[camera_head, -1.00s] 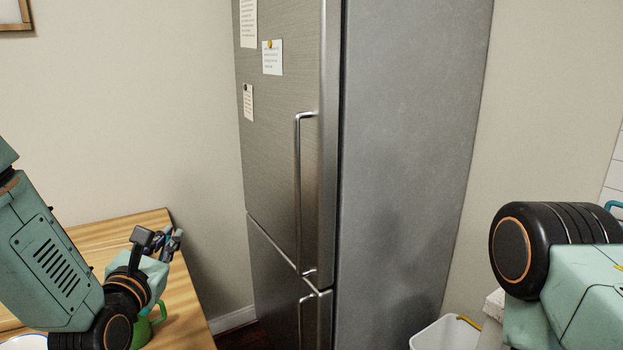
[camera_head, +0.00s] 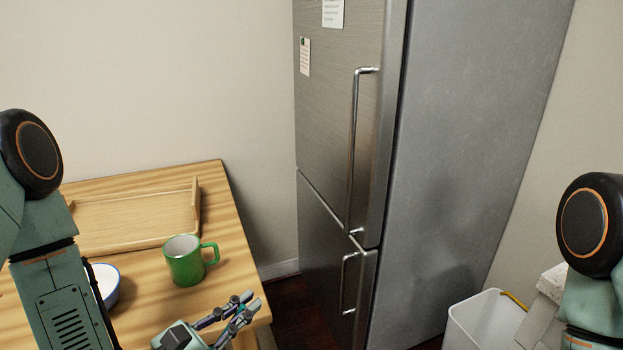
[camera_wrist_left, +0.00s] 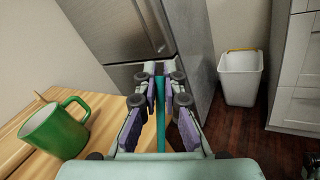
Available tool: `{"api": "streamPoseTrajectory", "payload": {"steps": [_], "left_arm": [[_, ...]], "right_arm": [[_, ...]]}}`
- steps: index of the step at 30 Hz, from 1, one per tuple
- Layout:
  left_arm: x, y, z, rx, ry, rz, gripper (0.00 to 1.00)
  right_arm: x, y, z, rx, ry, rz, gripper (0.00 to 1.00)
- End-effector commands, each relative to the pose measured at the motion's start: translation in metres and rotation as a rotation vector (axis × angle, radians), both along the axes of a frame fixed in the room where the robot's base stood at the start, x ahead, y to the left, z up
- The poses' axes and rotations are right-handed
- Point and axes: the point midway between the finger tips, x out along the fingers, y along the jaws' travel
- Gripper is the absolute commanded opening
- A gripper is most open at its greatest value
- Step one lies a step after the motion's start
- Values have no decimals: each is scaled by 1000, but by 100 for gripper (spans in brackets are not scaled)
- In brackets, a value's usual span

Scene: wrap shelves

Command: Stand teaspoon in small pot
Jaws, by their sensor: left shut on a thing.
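Most of the teaspoon is hidden by the fingers in the head view. No small pot that I can be sure of is in view.
On the wooden table (camera_head: 225,235) stand a green mug (camera_head: 184,264), a wooden tray (camera_head: 130,245) at the back and a white-and-blue bowl (camera_head: 106,284), partly hidden by my left arm. A steel fridge (camera_head: 455,160) and a white bin (camera_head: 480,325) stand to the right.

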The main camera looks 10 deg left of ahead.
Motion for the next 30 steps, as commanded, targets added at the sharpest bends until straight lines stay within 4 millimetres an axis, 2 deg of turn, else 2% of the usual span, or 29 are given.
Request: {"api": "streamPoseTrajectory", "payload": {"steps": [5, 8, 14, 18, 22, 30], "left_arm": [[1, 0, 2, 0, -2, 1, 0], [6, 2, 14, -1, -4, 6, 0], [28, 17, 61, -6, -10, 58, 0], [48, 37, 94, -4, -10, 128, 0], [65, 56, 118, -6, -7, 193, 0], [95, 100, 153, -4, -3, 341, 0]], "right_arm": [[0, 0, 1, 0, 0, 0, 21], [0, 0, 3, 0, 0, 0, 21], [0, 0, 13, 0, 0, 0, 21], [0, 0, 21, 0, 0, 0, 21], [0, 0, 27, 0, 0, 0, 21], [0, 0, 38, 0, 0, 0, 21]]}}
